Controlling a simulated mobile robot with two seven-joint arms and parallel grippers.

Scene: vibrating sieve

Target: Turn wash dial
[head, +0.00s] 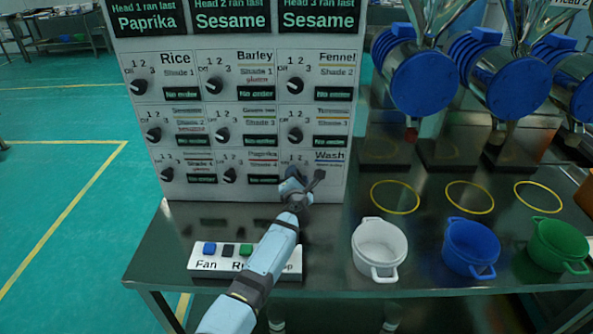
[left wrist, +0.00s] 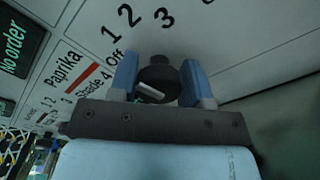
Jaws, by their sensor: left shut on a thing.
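The wash dial is the bottom right one on the white panel (head: 243,137), under the Wash label (head: 330,156). In the head view my left gripper (head: 297,183) is in front of it and mostly hides it. In the left wrist view the black dial (left wrist: 158,84) sits between the two blue fingers of my left gripper (left wrist: 160,82), which is shut on it. A white mark shows on the dial. Off, 1, 2 and 3 are printed around it; which one the mark points to I cannot tell. My right gripper is not in view.
Other black dials, such as the Paprika dial (head: 228,174), fill the panel. A white button box (head: 215,263) stands on the dark table before it, partly behind my left arm. White (head: 379,247), blue (head: 470,248) and green (head: 558,245) pots stand to the right.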

